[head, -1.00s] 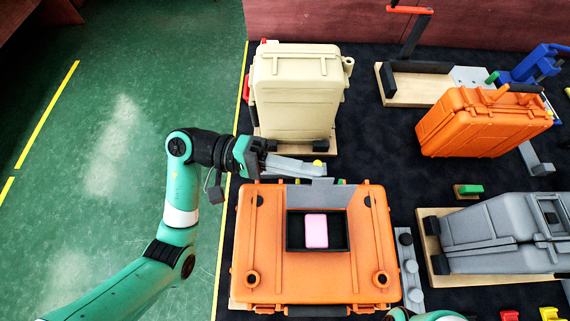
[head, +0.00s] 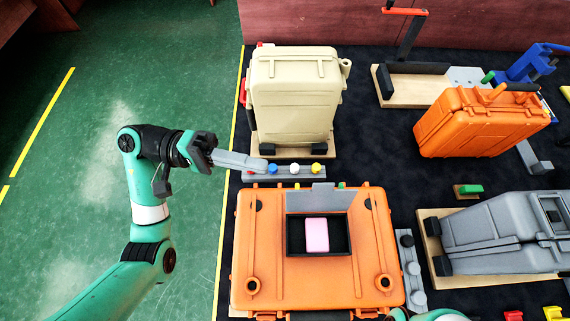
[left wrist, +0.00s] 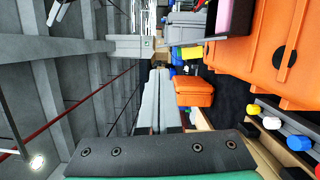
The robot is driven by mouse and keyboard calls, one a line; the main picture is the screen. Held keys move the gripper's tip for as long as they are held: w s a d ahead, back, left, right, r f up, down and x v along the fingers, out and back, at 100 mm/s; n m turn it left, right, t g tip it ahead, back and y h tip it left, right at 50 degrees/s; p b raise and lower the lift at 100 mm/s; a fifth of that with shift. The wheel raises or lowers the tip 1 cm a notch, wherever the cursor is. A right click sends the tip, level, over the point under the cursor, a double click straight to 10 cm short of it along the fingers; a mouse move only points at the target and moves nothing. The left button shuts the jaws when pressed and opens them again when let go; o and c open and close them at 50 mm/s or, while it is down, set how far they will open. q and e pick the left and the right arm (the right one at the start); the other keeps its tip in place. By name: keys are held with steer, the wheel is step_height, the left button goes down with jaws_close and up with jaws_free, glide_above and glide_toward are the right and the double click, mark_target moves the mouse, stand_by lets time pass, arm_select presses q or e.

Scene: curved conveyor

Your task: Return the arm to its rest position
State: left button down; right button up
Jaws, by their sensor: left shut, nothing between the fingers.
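My left arm comes in from the lower left over the green floor. My left gripper (head: 264,165) is shut and empty, its grey fingers pointing right across the yellow line. Its fingertips are by the left end of the button strip (head: 284,174), between the cream case (head: 293,95) and the orange case (head: 265,230); I cannot tell how high above it they are. In the left wrist view the closed fingers (left wrist: 158,72) lie together with nothing between them. My right gripper is not in view; only a bit of teal arm shows at the bottom edge.
A pink block (head: 316,234) lies in the dark recess of the orange case. A second orange case (head: 480,122) and a grey case (head: 490,238) stand to the right. The green floor (head: 90,90) on the left is open.

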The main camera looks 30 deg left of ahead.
arm_select(q)
steer(key=shift+v, duration=1.05)
